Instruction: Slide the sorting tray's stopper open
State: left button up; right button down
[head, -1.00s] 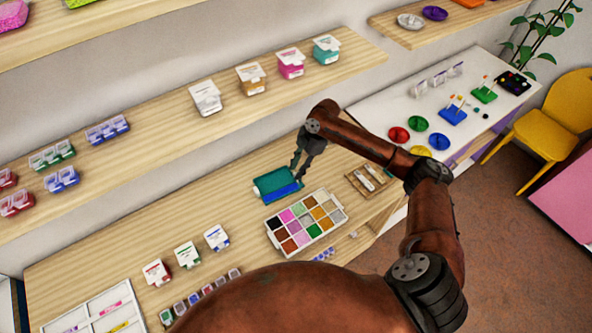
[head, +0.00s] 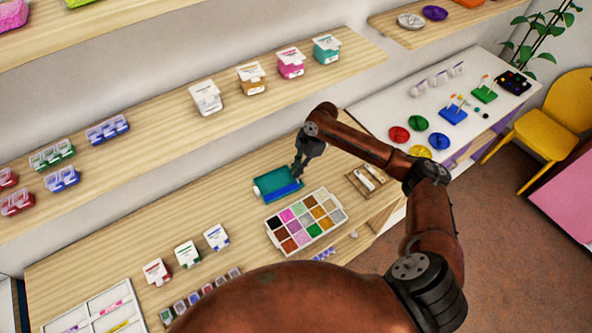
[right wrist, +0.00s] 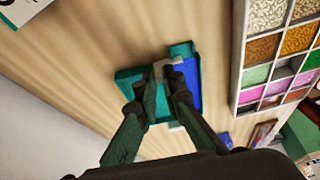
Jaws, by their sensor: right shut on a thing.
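The sorting tray (head: 268,182) is a shallow teal tray with a blue strip (head: 286,192) along its near side. It lies on the wooden counter. In the right wrist view the teal tray (right wrist: 128,76) and blue strip (right wrist: 193,92) show beneath the fingers. My right gripper (head: 298,172) is at the tray's right end, pointing down. In the right wrist view its fingertips (right wrist: 166,80) are close together, shut on a small part of the tray, apparently the stopper, mostly hidden by the fingers. Pale grey bits show beside the fingers. My left gripper is out of view.
A white compartment box of coloured beads (head: 271,236) stands just in front of the tray. A small wooden tray (head: 354,180) lies to the right. Several lidded jars (head: 187,254) stand to the left. Bare counter lies left of the teal tray.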

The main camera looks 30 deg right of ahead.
dwell(0.4)
jog(key=shift+w+r+p, duration=0.1)
jog(key=shift+w+p, duration=0.35)
jog(key=shift+p, duration=0.05)
jog(key=c, duration=2)
grip_release()
jog(key=shift+c, duration=0.2)
